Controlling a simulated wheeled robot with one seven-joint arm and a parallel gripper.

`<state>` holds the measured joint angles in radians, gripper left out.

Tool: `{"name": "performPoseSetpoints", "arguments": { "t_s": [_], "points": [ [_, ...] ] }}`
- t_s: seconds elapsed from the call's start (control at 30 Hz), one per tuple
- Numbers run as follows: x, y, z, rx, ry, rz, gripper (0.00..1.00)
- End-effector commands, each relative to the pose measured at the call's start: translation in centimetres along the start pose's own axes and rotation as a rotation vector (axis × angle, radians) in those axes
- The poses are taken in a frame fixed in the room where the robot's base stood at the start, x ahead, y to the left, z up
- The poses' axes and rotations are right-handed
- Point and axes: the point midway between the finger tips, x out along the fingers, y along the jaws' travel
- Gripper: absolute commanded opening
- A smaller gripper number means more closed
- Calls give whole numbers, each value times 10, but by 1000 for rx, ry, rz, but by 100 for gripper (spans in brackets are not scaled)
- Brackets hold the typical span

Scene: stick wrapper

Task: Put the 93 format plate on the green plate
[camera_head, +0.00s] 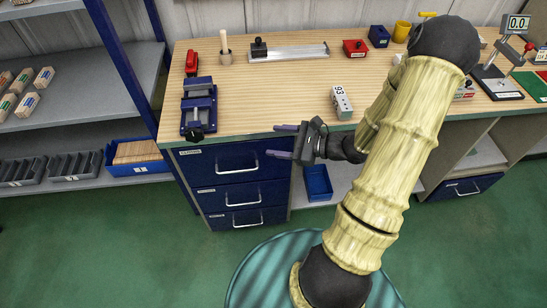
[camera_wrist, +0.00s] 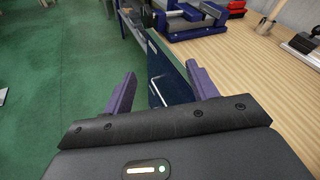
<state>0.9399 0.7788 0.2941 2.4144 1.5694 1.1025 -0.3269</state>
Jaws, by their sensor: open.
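The 93 format plate (camera_head: 341,102) is a pale block marked "93" near the bench's front edge, right of the middle. A green plate (camera_head: 530,87) lies at the far right of the bench, partly cut off by the picture edge. My gripper (camera_head: 272,140) is open and empty at the front edge of the bench, left of the 93 plate, its fingers pointing left. In the wrist view, the open purple fingers of my gripper (camera_wrist: 160,75) have nothing between them. Neither plate can be made out in the wrist view.
A blue vise (camera_head: 198,106) stands at the bench's left. A red box (camera_head: 355,48), a blue box (camera_head: 379,36) and a yellow cup (camera_head: 401,31) stand at the back.

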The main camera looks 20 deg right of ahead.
Motion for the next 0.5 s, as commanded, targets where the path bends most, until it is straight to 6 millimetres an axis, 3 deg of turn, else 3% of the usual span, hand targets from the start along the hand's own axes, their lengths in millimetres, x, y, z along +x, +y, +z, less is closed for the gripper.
{"name": "performPoseSetpoints", "arguments": {
  "t_s": [0.1, 0.23, 0.37, 0.5],
  "points": [
    [13, 50, 20, -173, 70, 293, 58],
    [9, 95, 29, -384, 162, 580, 58],
    [-6, 122, 32, -627, 260, 825, 58],
    [-23, 129, 35, -927, 364, 1036, 58]
  ]
}}
